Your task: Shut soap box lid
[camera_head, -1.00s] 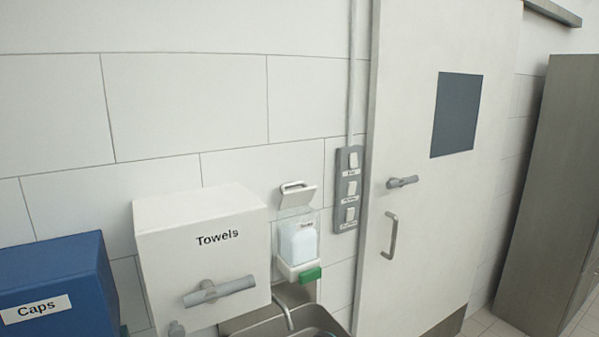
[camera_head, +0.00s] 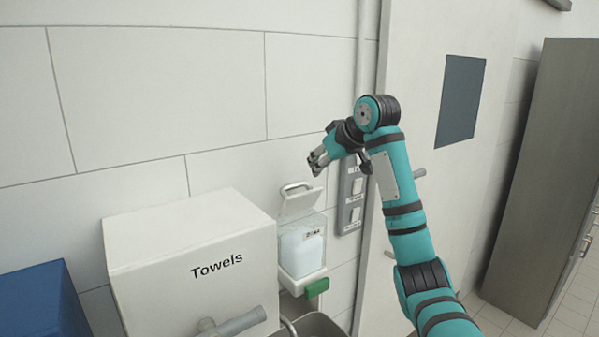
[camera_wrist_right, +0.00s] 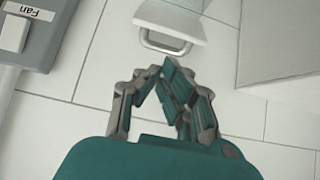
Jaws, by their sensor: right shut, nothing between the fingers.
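The soap box (camera_head: 302,252) is a clear dispenser on the wall with a white container inside and a green tab (camera_head: 317,287) below. Its white lid (camera_head: 300,203) with a loop handle stands raised. The lid also shows at the top of the right wrist view (camera_wrist_right: 172,22), with its handle (camera_wrist_right: 165,42) towards the gripper. My right gripper (camera_head: 318,163) is shut and empty, above and slightly right of the lid, apart from it. Its fingers (camera_wrist_right: 160,85) meet in the right wrist view, short of the handle. My left gripper is not in view.
The white Towels box (camera_head: 195,250) stands close left of the soap box, with a grey handle in front. A switch panel (camera_head: 352,195) is on the wall to the right, beside the door (camera_head: 420,110). A blue box (camera_head: 40,305) is at lower left. The wall above is clear.

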